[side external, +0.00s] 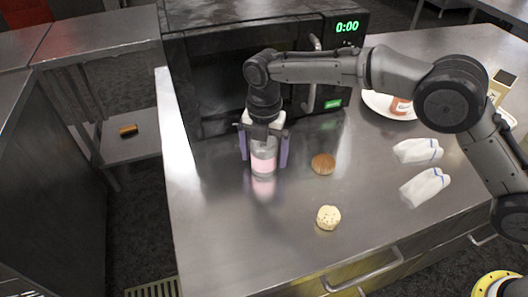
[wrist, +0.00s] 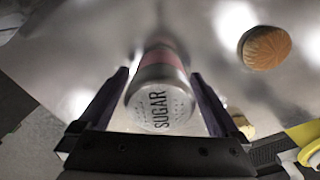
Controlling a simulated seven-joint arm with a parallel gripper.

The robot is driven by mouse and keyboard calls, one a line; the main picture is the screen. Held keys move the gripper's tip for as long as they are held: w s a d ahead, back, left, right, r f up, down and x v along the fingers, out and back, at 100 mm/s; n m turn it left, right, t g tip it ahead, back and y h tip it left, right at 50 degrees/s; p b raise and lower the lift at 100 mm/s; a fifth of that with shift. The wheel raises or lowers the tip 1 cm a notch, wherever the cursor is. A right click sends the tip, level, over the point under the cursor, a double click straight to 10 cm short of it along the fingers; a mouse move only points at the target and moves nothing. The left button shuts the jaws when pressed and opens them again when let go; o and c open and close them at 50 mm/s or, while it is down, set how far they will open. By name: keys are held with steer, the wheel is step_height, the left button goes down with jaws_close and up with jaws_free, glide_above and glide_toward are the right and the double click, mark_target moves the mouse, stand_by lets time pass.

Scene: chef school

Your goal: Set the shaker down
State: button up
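The shaker (side external: 263,160) is a clear and metallic cylinder with a pink band. It stands upright at the counter surface in front of the microwave, its reflection directly below. In the wrist view its silver lid (wrist: 160,107) reads "SUGAR", with the pink side beyond it. My gripper (side external: 264,162) points down over the shaker, one purple finger on each side. In the wrist view the gripper (wrist: 159,77) shows narrow gaps between both fingers and the shaker, so it looks open around it. Whether the base fully touches the counter is hard to tell.
A bun (side external: 323,163) lies close right of the shaker, and a pale round biscuit-like piece (side external: 328,217) lies nearer the front. The black microwave (side external: 215,75) is behind. The front left counter is clear.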

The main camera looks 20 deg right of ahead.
steer(key=shift+r, duration=0.1)
step_height(320, 180, up, 12)
steer(key=shift+r, duration=0.1)
stand_by(0.5)
steer(key=s+d+r+m+t, duration=0.1)
steer(key=s+d+r+m, duration=0.35)
steer(key=d, duration=0.25)
steer(key=s+d+r+m+t, duration=0.1)
steer(key=s+d+r+m, duration=0.3)
steer(key=d, duration=0.4)
steer(key=s+d+r+m+t, duration=0.1)
steer(key=s+d+r+m, duration=0.1)
steer(key=d+r+m, duration=0.4)
steer(key=s+d+f+m+t, duration=0.1)
steer(key=s+d+f+m, duration=0.2)
steer(key=s, duration=0.4)
steer(key=s+d+f+m, duration=0.4)
steer(key=s+d+m, duration=0.1)
steer(key=s+m, duration=0.1)
steer(key=s+d+f+m+t, duration=0.1)
steer(key=s+d+f+m, duration=0.3)
steer(key=s, duration=0.5)
steer(key=shift+d+m+t, duration=0.25)
steer(key=shift+m+t, duration=0.05)
steer(key=shift+m, duration=0.55)
